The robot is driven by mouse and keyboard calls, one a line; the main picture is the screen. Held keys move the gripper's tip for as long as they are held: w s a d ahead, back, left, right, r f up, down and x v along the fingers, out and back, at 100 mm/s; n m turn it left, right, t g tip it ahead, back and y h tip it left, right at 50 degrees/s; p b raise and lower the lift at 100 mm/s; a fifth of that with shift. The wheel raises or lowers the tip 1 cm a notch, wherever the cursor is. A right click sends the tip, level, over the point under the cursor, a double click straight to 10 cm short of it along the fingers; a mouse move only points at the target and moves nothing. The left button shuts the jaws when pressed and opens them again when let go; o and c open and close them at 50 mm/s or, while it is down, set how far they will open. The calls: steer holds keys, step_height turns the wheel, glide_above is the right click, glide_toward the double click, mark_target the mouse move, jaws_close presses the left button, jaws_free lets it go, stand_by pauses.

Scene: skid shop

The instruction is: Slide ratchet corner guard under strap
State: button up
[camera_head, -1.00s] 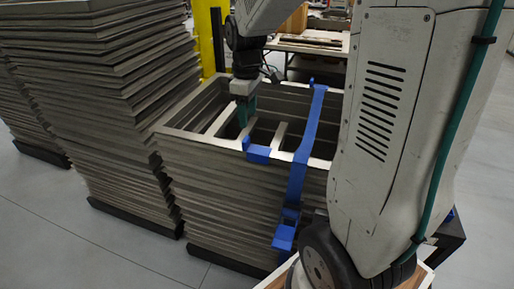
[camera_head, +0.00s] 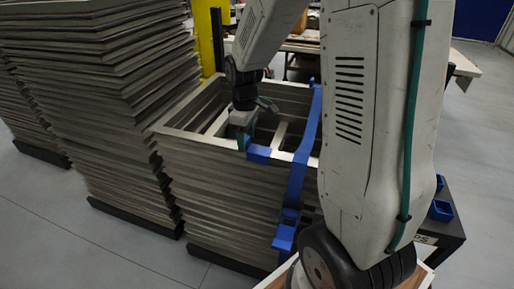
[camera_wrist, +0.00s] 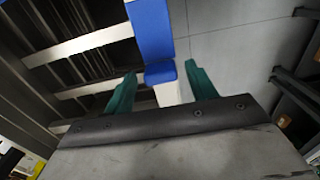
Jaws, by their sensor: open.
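A blue corner guard (camera_head: 259,154) sits on the near top edge of the strapped stack of grey frames (camera_head: 215,190). A blue strap (camera_head: 300,170) runs over the stack to the right of the guard, with a small gap between them. A blue ratchet (camera_head: 284,238) hangs low on the strap at the stack's side. My gripper (camera_head: 243,142) is low at the guard's left end. In the wrist view, my gripper's green fingers (camera_wrist: 160,82) are apart, with a blue end part of the guard (camera_wrist: 160,71) between their tips. Finger contact cannot be told.
Taller stacks of grey frames (camera_head: 100,100) stand close on the left. A yellow post (camera_head: 207,40) and a bench are behind. My arm hides part of the stack's right side. Blue bins (camera_head: 441,210) sit on a dark stand at the right. Grey floor is open at front left.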

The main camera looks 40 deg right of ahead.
mark_target(260, 149)
steer(key=c, duration=0.8)
steer(key=shift+s+d, duration=0.65)
steer(key=shift+s, duration=0.25)
steer(key=shift+s+d, duration=0.5)
steer(key=shift+s, duration=0.35)
steer(key=shift+s+d, duration=0.55)
steer(key=shift+s, duration=0.25)
steer(key=shift+s+d, duration=0.55)
steer(key=shift+s, duration=0.2)
